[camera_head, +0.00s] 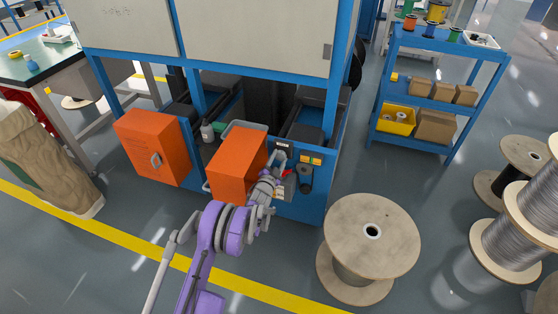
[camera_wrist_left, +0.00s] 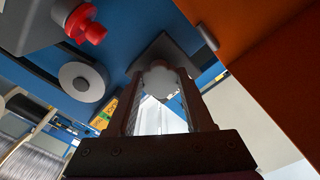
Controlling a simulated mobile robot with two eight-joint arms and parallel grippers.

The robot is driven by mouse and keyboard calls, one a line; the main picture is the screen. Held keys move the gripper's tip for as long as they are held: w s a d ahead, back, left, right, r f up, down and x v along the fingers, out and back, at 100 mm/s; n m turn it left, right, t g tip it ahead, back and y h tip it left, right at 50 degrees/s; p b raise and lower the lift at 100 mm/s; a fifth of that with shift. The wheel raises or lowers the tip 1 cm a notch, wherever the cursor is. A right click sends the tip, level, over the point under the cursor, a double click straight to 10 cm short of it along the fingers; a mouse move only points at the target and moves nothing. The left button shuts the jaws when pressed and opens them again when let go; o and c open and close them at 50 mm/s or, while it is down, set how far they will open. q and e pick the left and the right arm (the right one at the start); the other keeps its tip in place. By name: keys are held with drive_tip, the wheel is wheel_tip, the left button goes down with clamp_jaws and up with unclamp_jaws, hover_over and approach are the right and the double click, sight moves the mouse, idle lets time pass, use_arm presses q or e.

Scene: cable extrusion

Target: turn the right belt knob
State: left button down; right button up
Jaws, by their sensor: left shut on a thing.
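The blue control panel (camera_head: 312,207) is at the lower right front of the machine. My left arm reaches up to it from below, with the left gripper (camera_head: 277,166) at its upper left part. In the left wrist view, the left gripper (camera_wrist_left: 160,100) is shut on a pale rounded knob (camera_wrist_left: 160,77), one finger on each side. A dark square plate lies behind the knob on the blue panel. I take this to be the right belt knob; its marking and turn angle cannot be read. In the head view the gripper mostly covers it. My right gripper is not in view.
An orange box (camera_head: 237,170) is close to the left of the gripper. A red switch (camera_wrist_left: 85,25) and a grey round part (camera_wrist_left: 82,82) are near it on the panel. A wooden spool (camera_head: 392,225) stands at right; open floor lies in front.

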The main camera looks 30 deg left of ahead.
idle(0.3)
use_arm(q)
drive_tip(key=shift+c, duration=1.4)
unclamp_jaws()
wheel_tip(320, 180, up, 10)
drive_tip(key=p, duration=0.2)
drive_tip(key=shift+p, duration=0.3)
drive_tip(key=shift+s, duration=0.1)
